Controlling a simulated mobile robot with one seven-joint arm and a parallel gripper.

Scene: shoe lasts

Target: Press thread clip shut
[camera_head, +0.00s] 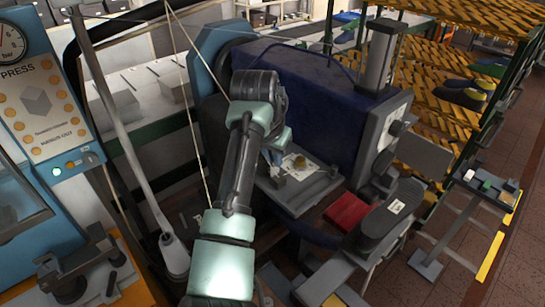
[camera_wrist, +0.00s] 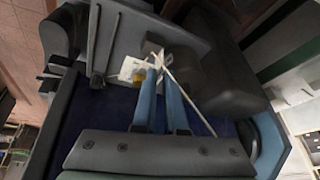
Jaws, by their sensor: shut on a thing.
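My gripper (camera_wrist: 159,62) reaches over a grey machine plate (camera_head: 312,187), and its two blue fingers come together at their tips. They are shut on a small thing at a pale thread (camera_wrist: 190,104). I take this to be the thread clip, but it is mostly hidden between the fingertips and too small to make out. A brass-coloured piece (camera_wrist: 138,75) on a white label lies just left of the fingertips in the wrist view. In the head view my gripper (camera_head: 272,158) is small and partly behind my arm.
A large dark blue machine housing (camera_head: 310,95) stands behind the plate. A red pad (camera_head: 347,211) and a dark oval arm with a label (camera_head: 392,215) lie right of it. A press panel (camera_head: 40,90) is at far left, orange racks (camera_head: 455,110) at right. Floor shows at far right.

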